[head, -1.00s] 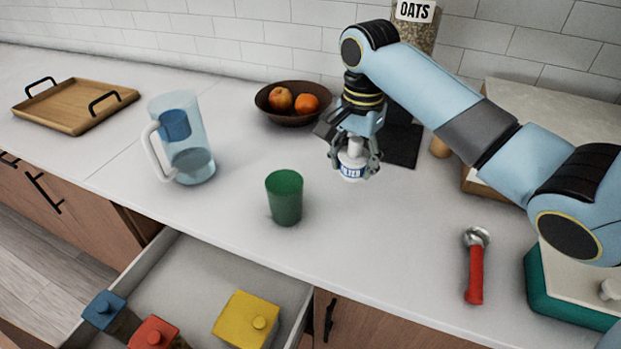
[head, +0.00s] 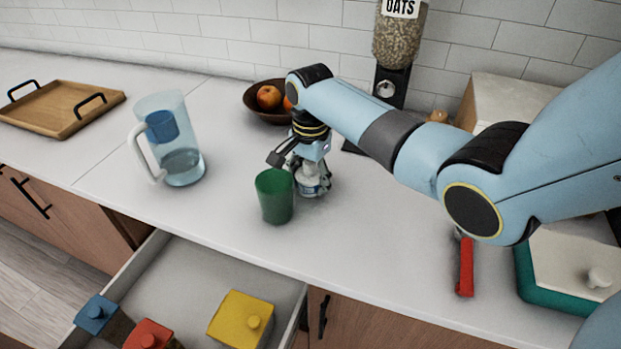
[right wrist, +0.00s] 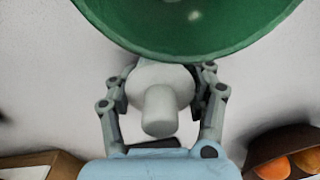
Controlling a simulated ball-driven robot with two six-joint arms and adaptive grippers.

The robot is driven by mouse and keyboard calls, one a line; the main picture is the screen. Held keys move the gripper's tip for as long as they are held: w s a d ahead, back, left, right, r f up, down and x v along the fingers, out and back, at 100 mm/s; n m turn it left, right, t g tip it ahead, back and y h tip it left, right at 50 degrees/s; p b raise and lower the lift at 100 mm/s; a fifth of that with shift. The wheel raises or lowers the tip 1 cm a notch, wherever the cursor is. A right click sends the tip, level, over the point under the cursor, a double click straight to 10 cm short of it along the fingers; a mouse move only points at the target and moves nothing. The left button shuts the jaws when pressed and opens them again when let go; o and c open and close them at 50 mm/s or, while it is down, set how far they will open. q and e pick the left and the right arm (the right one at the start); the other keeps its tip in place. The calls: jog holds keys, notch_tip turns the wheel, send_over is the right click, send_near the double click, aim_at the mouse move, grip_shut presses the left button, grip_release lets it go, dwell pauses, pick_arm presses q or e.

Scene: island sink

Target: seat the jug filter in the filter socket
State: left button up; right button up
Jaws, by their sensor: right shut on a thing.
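In the right wrist view the white filter (right wrist: 158,108) sits between the two fingers (right wrist: 160,95). The clear jug (head: 184,150) with a white handle stands on the counter to the left. A blue insert (head: 162,126), which looks like the filter socket, sits in its upper part. My left gripper is not in view.
The green cup (head: 274,196) stands between the filter and the jug, close to my gripper; it also looms in the right wrist view (right wrist: 190,25). A fruit bowl (head: 258,108) is behind. An open drawer (head: 190,268) with several lidded containers lies in front. A wooden tray (head: 62,112) is far left.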

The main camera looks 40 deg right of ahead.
jog(key=o, duration=1.3)
jog(key=shift+f, duration=0.1)
